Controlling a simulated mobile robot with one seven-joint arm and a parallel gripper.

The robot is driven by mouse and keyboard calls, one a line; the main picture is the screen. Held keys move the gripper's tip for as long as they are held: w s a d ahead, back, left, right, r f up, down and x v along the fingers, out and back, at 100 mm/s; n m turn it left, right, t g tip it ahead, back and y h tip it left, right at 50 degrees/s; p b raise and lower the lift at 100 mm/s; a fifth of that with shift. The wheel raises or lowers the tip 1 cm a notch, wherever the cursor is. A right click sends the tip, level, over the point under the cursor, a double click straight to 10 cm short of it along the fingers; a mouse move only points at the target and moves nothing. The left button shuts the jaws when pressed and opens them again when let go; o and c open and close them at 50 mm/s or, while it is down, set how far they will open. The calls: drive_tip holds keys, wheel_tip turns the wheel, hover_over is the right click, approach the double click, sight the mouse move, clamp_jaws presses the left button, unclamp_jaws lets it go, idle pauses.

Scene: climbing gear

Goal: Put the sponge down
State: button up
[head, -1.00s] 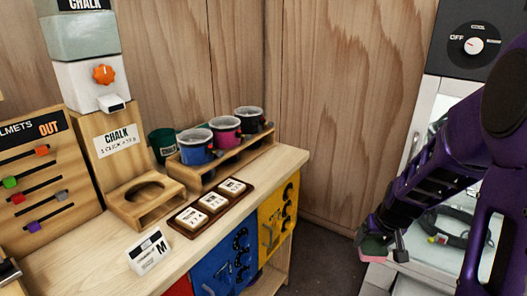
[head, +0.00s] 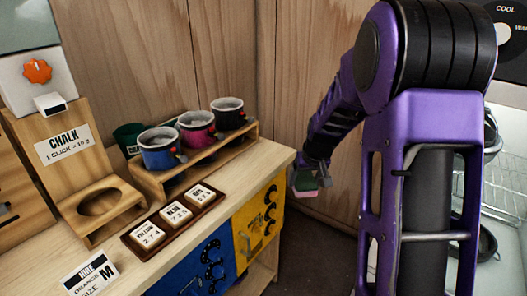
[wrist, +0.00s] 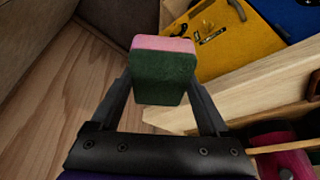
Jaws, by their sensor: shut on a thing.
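The sponge (wrist: 163,76) is a small block, pink on one layer and dark green on the other. In the wrist view it sits between the two fingers of my gripper (wrist: 164,92), which is shut on it. In the head view my gripper (head: 317,172) hangs with the sponge (head: 304,183) just past the right end of the wooden bench (head: 262,160). The sponge is at about the height of the bench top, over the gap between the bench and my arm.
On the bench stand a rack of blue (head: 161,150), magenta (head: 197,130) and black (head: 229,114) cups, a tray of labelled blocks (head: 174,216) and a chalk dispenser stand (head: 72,165). A yellow panel (head: 258,222) fronts the bench. Bare bench top shows near its right end.

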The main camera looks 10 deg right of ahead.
drive_tip(key=w+a+r+p, duration=0.2)
drive_tip(key=w+r, duration=0.6)
drive_tip(key=w, duration=0.3)
wheel_tip(320, 180, up, 10)
drive_tip(key=f+p, duration=0.1)
drive_tip(key=p, duration=0.2)
hover_over(267, 153)
drive_tip(key=s, duration=0.2)
wheel_tip(267, 153, down, 17)
drive_tip(key=shift+w+a+b, duration=0.1)
drive_tip(key=shift+a+b, duration=0.05)
drive_tip(key=shift+b, duration=0.65)
drive_tip(key=shift+f, duration=0.15)
drive_tip(key=o, duration=1.3)
